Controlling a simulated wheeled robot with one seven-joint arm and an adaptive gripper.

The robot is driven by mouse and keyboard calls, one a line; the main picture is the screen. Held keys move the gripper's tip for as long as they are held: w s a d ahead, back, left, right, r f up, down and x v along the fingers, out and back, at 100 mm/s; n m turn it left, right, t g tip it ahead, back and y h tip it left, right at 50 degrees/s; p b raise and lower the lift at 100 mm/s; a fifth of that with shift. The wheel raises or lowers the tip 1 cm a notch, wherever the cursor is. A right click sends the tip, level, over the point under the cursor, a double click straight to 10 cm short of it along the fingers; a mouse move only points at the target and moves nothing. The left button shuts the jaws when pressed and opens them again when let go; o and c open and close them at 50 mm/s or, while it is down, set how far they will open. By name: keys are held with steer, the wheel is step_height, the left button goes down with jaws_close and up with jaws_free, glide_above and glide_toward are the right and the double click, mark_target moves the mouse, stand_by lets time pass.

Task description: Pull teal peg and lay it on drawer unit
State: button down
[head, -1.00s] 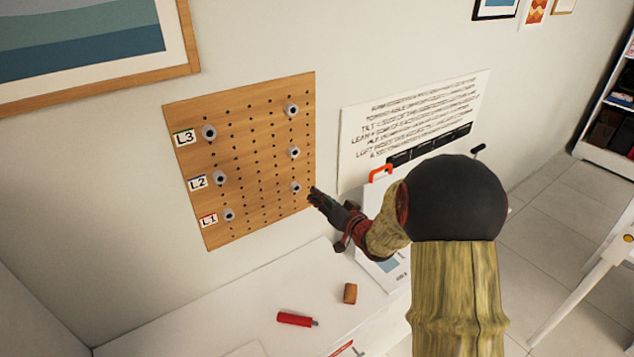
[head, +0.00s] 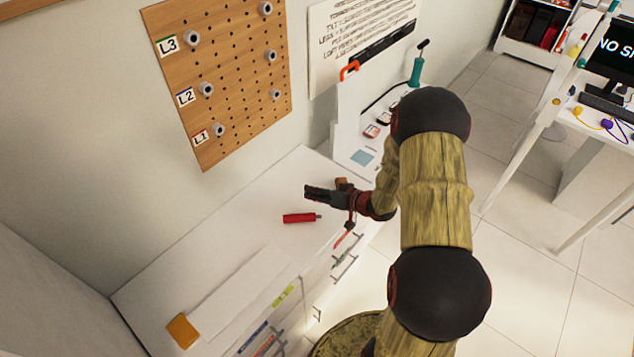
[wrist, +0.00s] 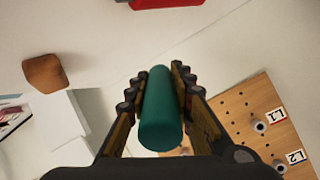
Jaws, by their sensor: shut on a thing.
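The teal peg (wrist: 158,115) is between my gripper's fingers in the wrist view, its near end toward the camera. My gripper (head: 310,192) is shut on it. In the head view the peg cannot be made out at the dark fingers. The wrist view shows both fingers (wrist: 156,80) along the peg's sides. In the head view my gripper is over the white top of the drawer unit (head: 240,238), near its back right part. The height above the top is hard to tell. The wooden pegboard (head: 225,75) hangs on the wall behind, with several grey sockets and labels L1 to L3.
A red-handled tool (head: 299,218) lies on the top just below my gripper. A brown block (wrist: 45,73) is near, mostly hidden in the head view. An orange block (head: 183,331) and a white panel (head: 238,292) lie front left. The top's left middle is clear.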

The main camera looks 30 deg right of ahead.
steer(key=shift+w+d+f+g, duration=0.1)
steer(key=shift+w+d+g, duration=0.05)
steer(key=shift+d+g, duration=0.15)
steer(key=shift+a+f, duration=0.1)
steer(key=shift+a, duration=0.1)
steer(key=shift+d+f+b, duration=0.15)
steer(key=shift+f+b, duration=0.35)
steer(key=shift+b, duration=0.1)
step_height(320, 180, down, 5)
steer(key=b, duration=0.5)
steer(key=shift+f+b, duration=0.1)
steer(key=shift+b, duration=0.25)
steer(key=c, duration=1.5)
jaws_free()
steer(key=shift+o, duration=0.2)
steer(key=o, duration=0.3)
